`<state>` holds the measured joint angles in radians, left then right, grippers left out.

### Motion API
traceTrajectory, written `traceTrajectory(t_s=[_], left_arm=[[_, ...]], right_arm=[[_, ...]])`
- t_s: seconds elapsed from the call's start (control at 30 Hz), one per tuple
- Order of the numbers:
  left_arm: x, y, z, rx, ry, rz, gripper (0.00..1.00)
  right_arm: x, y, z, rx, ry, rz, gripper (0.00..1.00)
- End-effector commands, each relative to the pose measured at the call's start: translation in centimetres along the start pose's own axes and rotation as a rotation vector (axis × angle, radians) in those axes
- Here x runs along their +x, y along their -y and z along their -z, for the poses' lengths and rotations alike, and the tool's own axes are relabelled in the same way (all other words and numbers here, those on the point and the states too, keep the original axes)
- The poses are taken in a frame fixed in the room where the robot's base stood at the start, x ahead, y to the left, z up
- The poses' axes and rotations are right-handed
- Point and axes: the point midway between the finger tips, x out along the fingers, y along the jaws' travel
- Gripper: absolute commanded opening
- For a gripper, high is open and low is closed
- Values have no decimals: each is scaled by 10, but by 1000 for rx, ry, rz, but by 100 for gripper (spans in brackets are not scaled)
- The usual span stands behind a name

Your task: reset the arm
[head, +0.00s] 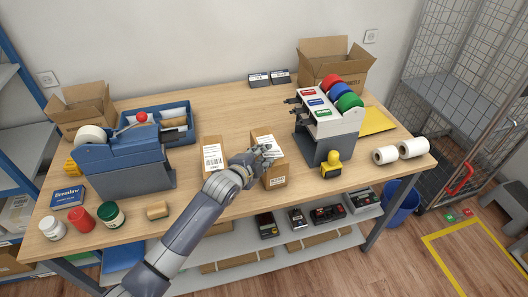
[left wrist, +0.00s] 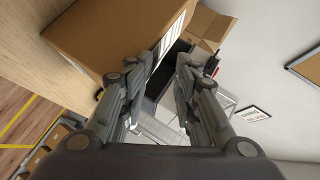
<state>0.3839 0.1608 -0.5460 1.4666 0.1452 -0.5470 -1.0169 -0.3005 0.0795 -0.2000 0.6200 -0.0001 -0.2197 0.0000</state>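My left arm reaches up from the lower left in the head view. Its gripper (head: 265,153) is over the front of a small cardboard box (head: 275,179) with a white label and hides part of it. In the left wrist view the two fingers (left wrist: 164,65) stand apart with nothing visible between them. A cardboard carton (left wrist: 105,40) with a white label lies just beyond the fingertips, on the left; I cannot tell whether a finger touches it. My right gripper is in neither view.
Another labelled box (head: 213,158) stands left of the gripper. A blue tape dispenser (head: 125,155) is at the left.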

Motion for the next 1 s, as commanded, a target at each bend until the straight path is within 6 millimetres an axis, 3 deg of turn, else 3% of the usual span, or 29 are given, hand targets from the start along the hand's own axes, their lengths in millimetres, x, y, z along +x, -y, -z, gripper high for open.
traceTrajectory(t_s=[0.6,1.0], left_arm=[[-39,3,2,0,-1,1,28],[-44,1,1,0,-2,3,28]], right_arm=[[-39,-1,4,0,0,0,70],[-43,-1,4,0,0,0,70]])
